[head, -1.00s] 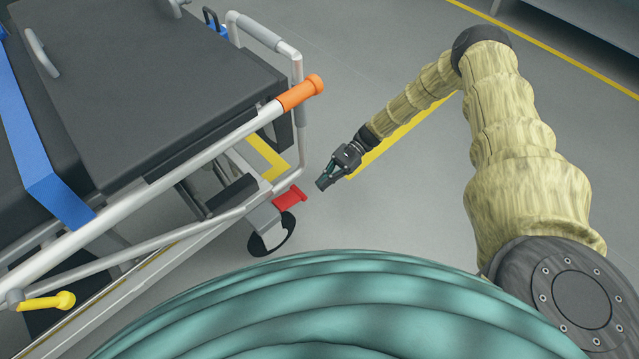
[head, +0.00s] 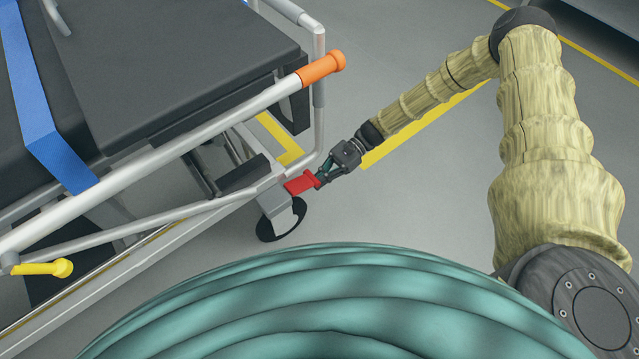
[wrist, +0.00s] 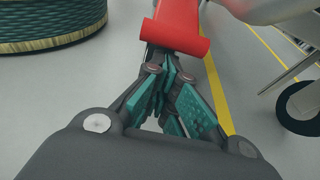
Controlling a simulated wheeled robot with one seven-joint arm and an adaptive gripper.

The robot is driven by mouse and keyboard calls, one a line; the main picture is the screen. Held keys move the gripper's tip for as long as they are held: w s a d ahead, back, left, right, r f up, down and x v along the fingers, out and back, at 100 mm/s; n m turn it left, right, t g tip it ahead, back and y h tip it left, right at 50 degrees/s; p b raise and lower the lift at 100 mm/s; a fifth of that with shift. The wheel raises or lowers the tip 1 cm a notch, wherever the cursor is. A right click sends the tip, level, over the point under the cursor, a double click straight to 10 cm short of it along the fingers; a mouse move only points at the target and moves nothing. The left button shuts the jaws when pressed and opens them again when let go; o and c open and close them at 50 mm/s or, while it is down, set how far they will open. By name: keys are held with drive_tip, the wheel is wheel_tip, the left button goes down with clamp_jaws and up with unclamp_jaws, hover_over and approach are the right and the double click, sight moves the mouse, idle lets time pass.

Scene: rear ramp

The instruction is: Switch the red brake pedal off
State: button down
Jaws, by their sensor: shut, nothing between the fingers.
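The red brake pedal (head: 301,182) sticks out above the caster wheel (head: 282,219) at the near corner of the stretcher. My gripper (head: 320,178) is shut and empty, with its tips at the outer end of the pedal in the head view. In the wrist view the pedal (wrist: 177,29) lies just ahead of and over the closed fingertips (wrist: 163,72) and hides their ends. I cannot tell whether the tips touch it or sit slightly below it.
The stretcher's metal frame (head: 150,172) and its orange-ended handle (head: 321,68) stand above and left of my gripper. A yellow lever (head: 42,268) is at the lower left. Another wheel (wrist: 301,106) shows in the wrist view.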

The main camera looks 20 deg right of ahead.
drive_tip(key=shift+r, duration=0.15)
drive_tip(key=r+h+p, duration=0.1)
drive_tip(key=p, duration=0.2)
drive_tip(key=r+h+p, duration=0.1)
drive_tip(key=r+p, duration=0.1)
drive_tip(key=p, duration=0.1)
drive_tip(key=d+r+t+p, duration=0.1)
drive_tip(key=p, duration=0.2)
drive_tip(key=shift+w+r+h+p, duration=0.15)
drive_tip(key=shift+r+h+p, duration=0.2)
drive_tip(key=shift+r+h, duration=0.05)
idle(0.6)
wheel_tip(320, 180, down, 4)
drive_tip(key=d+b, duration=0.1)
drive_tip(key=b, duration=0.2)
drive_tip(key=r+p+v, duration=0.1)
drive_tip(key=p+v, duration=0.2)
drive_tip(key=v, duration=0.7)
drive_tip(key=shift+a+p, duration=0.3)
drive_tip(key=shift+p, duration=0.05)
drive_tip(key=shift+w+r, duration=0.1)
drive_tip(key=shift+w, duration=0.05)
